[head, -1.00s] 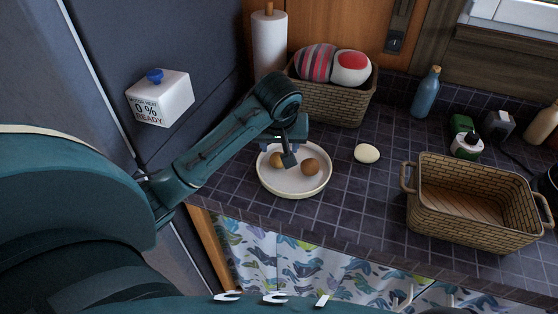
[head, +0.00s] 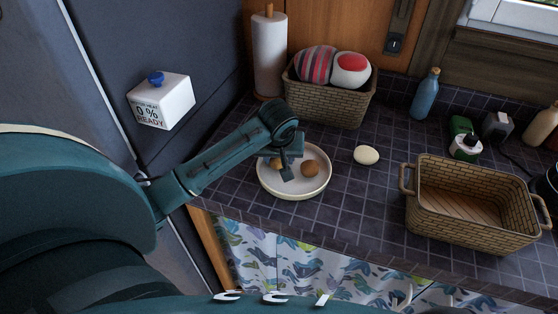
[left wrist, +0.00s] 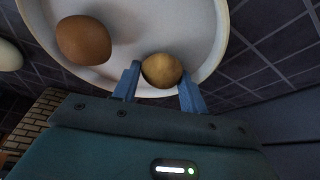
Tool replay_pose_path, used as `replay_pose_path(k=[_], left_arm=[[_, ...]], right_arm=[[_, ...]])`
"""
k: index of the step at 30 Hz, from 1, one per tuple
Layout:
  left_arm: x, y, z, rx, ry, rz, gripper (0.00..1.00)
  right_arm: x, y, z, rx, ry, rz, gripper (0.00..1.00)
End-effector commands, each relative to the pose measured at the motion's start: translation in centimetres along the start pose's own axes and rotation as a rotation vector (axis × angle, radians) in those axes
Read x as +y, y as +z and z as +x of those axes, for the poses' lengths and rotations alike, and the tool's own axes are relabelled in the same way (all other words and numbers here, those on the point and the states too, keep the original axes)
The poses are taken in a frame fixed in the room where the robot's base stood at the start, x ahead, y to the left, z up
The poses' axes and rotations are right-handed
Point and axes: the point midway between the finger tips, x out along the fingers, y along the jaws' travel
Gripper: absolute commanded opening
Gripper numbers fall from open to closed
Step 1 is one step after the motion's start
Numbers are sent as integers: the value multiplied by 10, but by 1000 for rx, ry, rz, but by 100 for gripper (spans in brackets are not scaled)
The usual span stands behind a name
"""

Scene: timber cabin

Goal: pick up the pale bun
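Two buns lie in a round white dish (head: 292,192). The paler, tan bun (left wrist: 162,69) is between the blue fingers of my left gripper (head: 284,168), at the dish's edge in the left wrist view. The fingers stand either side of it, open; I cannot tell whether either touches it. In the head view the gripper mostly hides this bun. The darker brown bun (head: 309,168) lies beside it and also shows in the left wrist view (left wrist: 83,40). A cream, egg-shaped item (head: 366,155) lies on the counter right of the dish. My right gripper is not in view.
A wicker basket with cushions (head: 330,105) and a paper towel roll (head: 269,55) stand behind the dish. An empty wicker basket (head: 470,232) is at the right. A blue bottle (head: 425,94) stands at the back. The tiled counter between dish and empty basket is mostly clear.

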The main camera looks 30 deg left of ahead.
Motion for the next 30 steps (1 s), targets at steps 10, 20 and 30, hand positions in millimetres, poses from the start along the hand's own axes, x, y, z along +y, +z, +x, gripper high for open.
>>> replay_pose_path(k=[10,20,30], left_arm=[[0,0,0,0,1,0,19],[1,-8,-16,5,4,-2,18],[1,-33,-77,5,4,-1,18]], right_arm=[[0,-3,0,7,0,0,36],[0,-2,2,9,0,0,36],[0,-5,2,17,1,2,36]])
